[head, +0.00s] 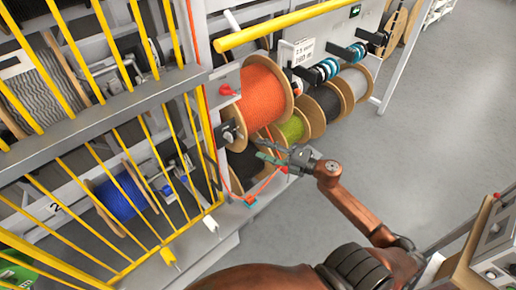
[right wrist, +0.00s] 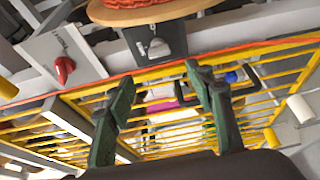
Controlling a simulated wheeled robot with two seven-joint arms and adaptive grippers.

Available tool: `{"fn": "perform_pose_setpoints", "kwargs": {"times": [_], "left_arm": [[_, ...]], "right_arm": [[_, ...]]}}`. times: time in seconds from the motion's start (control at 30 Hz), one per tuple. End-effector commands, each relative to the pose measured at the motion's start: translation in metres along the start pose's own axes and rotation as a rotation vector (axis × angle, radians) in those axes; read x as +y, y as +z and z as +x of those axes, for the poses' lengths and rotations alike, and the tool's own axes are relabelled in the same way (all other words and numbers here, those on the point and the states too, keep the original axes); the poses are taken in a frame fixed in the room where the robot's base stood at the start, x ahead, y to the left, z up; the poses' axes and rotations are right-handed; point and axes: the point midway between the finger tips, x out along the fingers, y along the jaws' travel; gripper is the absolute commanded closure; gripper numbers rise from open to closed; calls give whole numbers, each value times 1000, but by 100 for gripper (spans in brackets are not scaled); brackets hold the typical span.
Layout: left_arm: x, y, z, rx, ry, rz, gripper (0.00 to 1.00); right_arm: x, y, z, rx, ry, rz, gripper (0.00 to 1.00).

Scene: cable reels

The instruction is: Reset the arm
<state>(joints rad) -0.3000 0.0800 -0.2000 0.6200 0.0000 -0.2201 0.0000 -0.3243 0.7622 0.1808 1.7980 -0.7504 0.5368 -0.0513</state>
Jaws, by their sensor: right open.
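My right gripper (head: 272,154) is in front of the reel rack, just below the orange cable reel (head: 263,97). In the right wrist view the two green and dark fingers of the right gripper (right wrist: 160,95) are spread apart with nothing between them. My right arm (head: 345,195) reaches up to it from the lower right of the head view. My left gripper is not in view.
A yellow-barred guard (head: 118,182) stands at the left, with a blue reel (head: 122,197) behind it. Green (head: 292,130) and black (head: 322,103) reels sit right of the orange one. A red knob (right wrist: 65,68) is near the gripper. Open grey floor (head: 435,125) lies to the right.

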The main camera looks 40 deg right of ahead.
Motion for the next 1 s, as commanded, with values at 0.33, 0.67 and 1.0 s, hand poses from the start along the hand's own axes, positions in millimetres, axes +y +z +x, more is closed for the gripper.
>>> {"fn": "perform_pose_setpoints", "kwargs": {"times": [0.33, 0.67, 1.0], "left_arm": [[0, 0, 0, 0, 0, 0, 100], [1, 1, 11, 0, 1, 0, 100], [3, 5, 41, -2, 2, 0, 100]], "right_arm": [[0, 0, 0, 0, 1, 0, 51], [-55, 29, -7, -97, -17, 119, 51], [-284, 88, -62, -457, -125, 544, 51]]}}
